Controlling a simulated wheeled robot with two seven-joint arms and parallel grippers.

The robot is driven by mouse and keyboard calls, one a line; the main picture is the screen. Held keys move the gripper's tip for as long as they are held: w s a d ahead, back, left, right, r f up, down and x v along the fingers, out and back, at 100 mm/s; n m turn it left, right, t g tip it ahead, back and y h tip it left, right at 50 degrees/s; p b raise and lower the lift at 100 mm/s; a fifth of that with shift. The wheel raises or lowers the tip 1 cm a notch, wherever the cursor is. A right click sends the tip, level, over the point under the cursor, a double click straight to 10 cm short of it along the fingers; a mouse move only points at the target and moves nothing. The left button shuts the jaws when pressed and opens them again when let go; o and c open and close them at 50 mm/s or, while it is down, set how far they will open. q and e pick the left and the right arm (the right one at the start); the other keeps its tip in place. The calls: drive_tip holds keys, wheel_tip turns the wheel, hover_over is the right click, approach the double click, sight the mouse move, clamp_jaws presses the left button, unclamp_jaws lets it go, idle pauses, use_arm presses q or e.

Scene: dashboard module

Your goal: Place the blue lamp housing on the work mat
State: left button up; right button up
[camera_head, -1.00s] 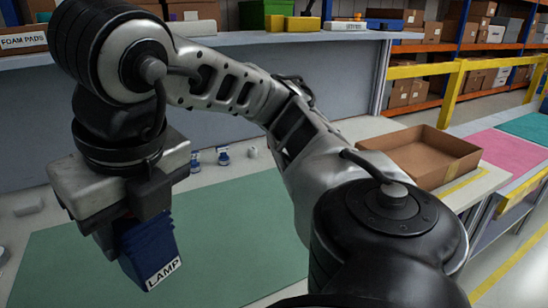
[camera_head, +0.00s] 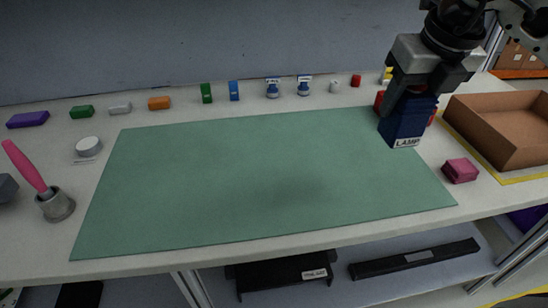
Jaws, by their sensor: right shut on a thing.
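The blue lamp housing (camera_head: 405,125) with a white LAMP label hangs in my right gripper (camera_head: 408,98), which is shut on it. In the head view it shows at the right, over the right edge of the green work mat (camera_head: 260,180). It appears to be held above the surface, though its exact height is hard to tell. The mat lies flat on the light table and is bare. My left gripper is not in view.
A brown tray (camera_head: 500,128) stands right of the mat, with a pink block (camera_head: 460,170) beside it. Red items partly hide behind the housing. Several small coloured blocks and two small labelled bottles (camera_head: 272,88) line the back. A cup with a pink-handled tool (camera_head: 55,204) stands left.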

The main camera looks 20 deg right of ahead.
drive_tip(key=w+a+f+p, duration=0.1)
drive_tip(key=w+a+f, duration=0.1)
drive_tip(key=w+f, duration=0.2)
drive_tip(key=w+a+f+p, duration=0.1)
drive_tip(key=w+a+f, duration=0.1)
drive_tip(key=w+f, duration=0.2)
drive_tip(key=w+a+f+p, duration=0.1)
drive_tip(key=w+a+f, duration=0.1)
drive_tip(key=w+f, duration=0.2)
drive_tip(key=shift+w+a+f, duration=0.15)
drive_tip(key=shift+f, duration=0.35)
drive_tip(key=shift+f, duration=0.15)
drive_tip(key=o, duration=1.1)
drive_tip(key=shift+c, duration=0.2)
